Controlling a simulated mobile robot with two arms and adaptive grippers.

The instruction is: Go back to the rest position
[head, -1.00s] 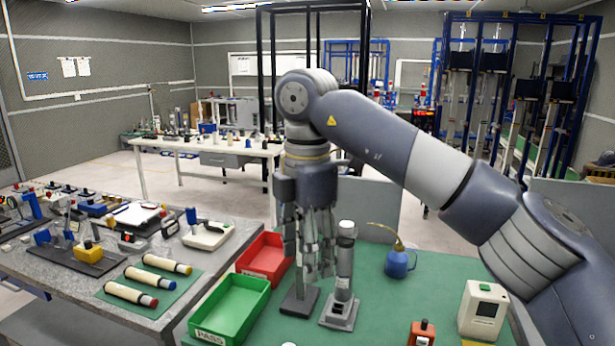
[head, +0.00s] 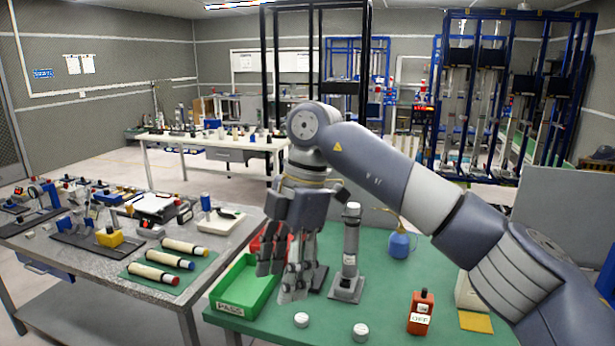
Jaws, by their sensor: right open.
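My right gripper (head: 283,272) comes in from the right side of the head view and points down over the green-topped table (head: 385,295). Its fingers are spread and I see nothing held between them. It hangs in front of the green tray (head: 237,290) marked PASS and hides part of it and most of the red tray (head: 284,243). A grey upright device (head: 350,255) on a square base stands just right of the fingers. My left gripper is not in view.
A blue oil can (head: 400,245), an orange block (head: 421,312) and two white round pieces (head: 301,320) (head: 361,331) are on the green table. A grey table (head: 75,262) at left bears several tools and cylinders.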

